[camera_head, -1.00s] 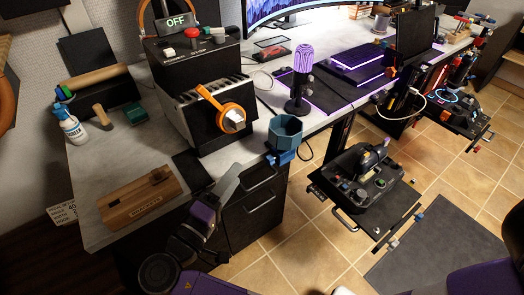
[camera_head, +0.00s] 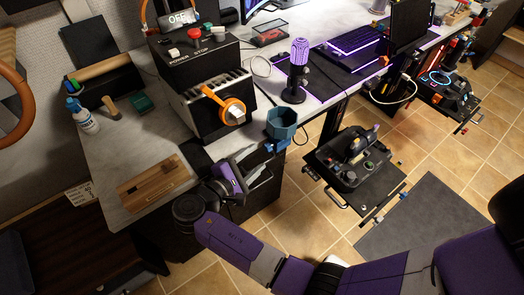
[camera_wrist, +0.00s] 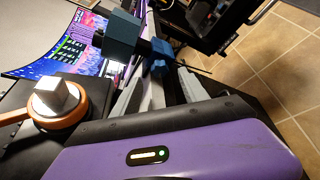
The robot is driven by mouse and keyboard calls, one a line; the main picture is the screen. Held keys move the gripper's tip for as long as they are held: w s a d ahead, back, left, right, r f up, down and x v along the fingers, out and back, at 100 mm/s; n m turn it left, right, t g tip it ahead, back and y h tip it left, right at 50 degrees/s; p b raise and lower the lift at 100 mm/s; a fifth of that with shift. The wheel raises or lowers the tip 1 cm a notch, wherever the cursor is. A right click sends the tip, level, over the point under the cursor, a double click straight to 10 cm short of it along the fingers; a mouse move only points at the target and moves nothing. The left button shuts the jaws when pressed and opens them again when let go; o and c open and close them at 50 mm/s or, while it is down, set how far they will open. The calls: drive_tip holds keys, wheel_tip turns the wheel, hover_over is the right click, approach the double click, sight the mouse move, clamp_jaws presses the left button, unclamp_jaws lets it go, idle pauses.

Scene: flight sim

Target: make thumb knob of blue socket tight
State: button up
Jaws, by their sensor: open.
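The blue socket (camera_head: 281,124) is an open, many-sided teal cup mounted at the front edge of the desk. Its blue thumb knob (camera_head: 275,147) sits low on it, partly covered by my gripper in the head view. My gripper (camera_head: 262,166) is open and empty, just below and to the left of the knob in that view. In the wrist view the teal socket (camera_wrist: 122,38) shows beyond the fingers, and the blue knob (camera_wrist: 159,58) lies just past the tips of my gripper (camera_wrist: 172,82). Whether a finger touches the knob I cannot tell.
A black box with an orange-ringed handle (camera_head: 230,107) stands on the desk left of the socket. A purple-lit microphone (camera_head: 297,72) stands behind it. A dark drawer unit (camera_head: 262,200) is below the desk.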

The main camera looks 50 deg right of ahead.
sight(266, 149)
drive_tip(key=shift+x, duration=2.3)
clamp_jaws()
drive_tip(key=m+b, duration=0.1)
drive_tip(key=f+m+t+h+b, duration=0.1)
drive_tip(key=b, duration=0.1)
drive_tip(key=shift+s+m, duration=0.1)
drive_tip(key=shift+m, duration=0.3)
drive_tip(key=shift+a+r+m+t+h+b, duration=0.1)
drive_tip(key=shift+r+m+t+h+b, duration=0.15)
drive_tip(key=shift+m+b, duration=0.25)
unclamp_jaws()
